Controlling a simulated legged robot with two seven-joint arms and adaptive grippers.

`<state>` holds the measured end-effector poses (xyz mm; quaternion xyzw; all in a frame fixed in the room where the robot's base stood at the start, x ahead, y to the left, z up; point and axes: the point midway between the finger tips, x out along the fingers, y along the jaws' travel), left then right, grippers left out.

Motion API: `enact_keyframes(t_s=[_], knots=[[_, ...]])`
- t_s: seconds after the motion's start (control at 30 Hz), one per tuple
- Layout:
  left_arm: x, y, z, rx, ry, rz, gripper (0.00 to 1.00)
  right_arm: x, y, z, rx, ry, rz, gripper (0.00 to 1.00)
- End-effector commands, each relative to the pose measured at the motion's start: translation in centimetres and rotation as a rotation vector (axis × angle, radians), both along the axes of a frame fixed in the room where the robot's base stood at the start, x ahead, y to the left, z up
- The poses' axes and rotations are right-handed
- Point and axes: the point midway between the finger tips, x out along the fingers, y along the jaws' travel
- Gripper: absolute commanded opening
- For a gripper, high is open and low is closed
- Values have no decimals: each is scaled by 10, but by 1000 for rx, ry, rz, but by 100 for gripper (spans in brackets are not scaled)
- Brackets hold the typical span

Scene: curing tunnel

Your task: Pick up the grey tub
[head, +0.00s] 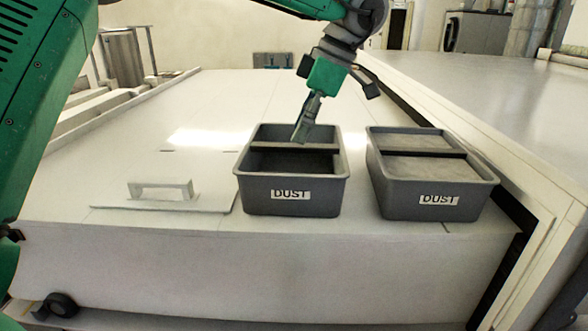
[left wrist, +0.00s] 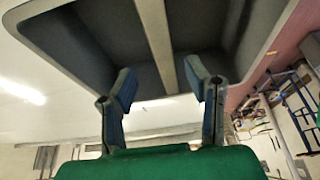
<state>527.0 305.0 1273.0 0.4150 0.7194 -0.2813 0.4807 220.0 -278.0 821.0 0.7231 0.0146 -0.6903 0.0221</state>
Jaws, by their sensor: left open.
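Two grey tubs with DUST labels stand side by side on the white top. The left tub (head: 336,193) is dark and looks empty inside, with a bar (head: 270,147) across its middle. The right tub (head: 385,190) has a similar bar and pale grey material close to its rim. My left gripper (head: 302,132) points down at the left tub's bar. In the left wrist view, the open fingers (left wrist: 160,76) stand on either side of the bar (left wrist: 157,40), inside the view of the tub's walls (left wrist: 70,52). Contact is not clear. My right gripper is not in view.
A flat white panel with a raised handle (head: 160,188) lies left of the left tub. A higher white surface (head: 490,95) runs along the right, beyond a dark gap. The white top (head: 210,105) is clear behind the panel; its front edge lies close before the tubs.

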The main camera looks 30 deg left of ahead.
Motion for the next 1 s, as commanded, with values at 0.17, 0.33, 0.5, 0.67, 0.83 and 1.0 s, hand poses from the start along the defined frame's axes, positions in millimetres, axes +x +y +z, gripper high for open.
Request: enact_keyframes(t_s=[0.17,0.33,0.5,0.67,0.83,1.0], knots=[[-4,5,-20,5,3,-1,43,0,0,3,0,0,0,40],[-6,12,-41,5,2,-1,43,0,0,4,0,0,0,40],[-7,16,-48,1,0,-1,43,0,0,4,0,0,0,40],[-8,17,-47,0,0,-1,33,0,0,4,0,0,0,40],[-7,16,-47,1,1,-1,0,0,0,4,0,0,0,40],[-7,16,-47,1,0,-1,0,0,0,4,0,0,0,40]])
